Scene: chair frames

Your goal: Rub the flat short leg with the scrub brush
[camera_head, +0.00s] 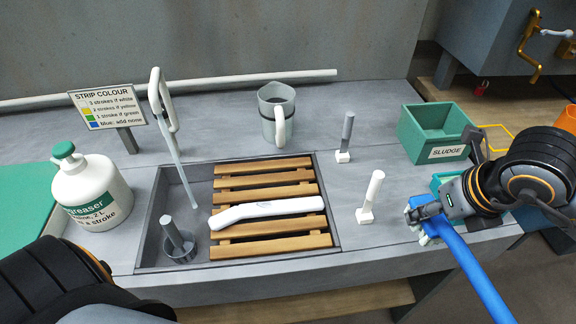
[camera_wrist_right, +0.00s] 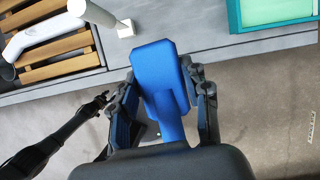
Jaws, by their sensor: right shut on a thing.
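A white, slightly bent flat leg (camera_head: 285,209) lies across the wooden slats; this looks like the flat short leg. It also shows at the upper left of the right wrist view (camera_wrist_right: 42,36). My right gripper (camera_head: 426,212) is shut on the blue scrub brush (camera_head: 466,258), in front of the bench's right end, apart from the leg. The brush's pale bristles show at its head; its blue back fills the jaws in the wrist view (camera_wrist_right: 155,68). Dark jointed parts in the wrist view look like my left gripper (camera_wrist_right: 75,122); its jaws are unclear.
The slatted rack (camera_head: 268,252) sits in a grey sink (camera_head: 152,235) with a faucet (camera_head: 165,100). A degreaser jug (camera_head: 92,195), strip-colour sign (camera_head: 103,106), jug (camera_head: 276,110), two upright posts (camera_head: 370,195) (camera_head: 346,135) and green sludge bin (camera_head: 432,135) stand around it.

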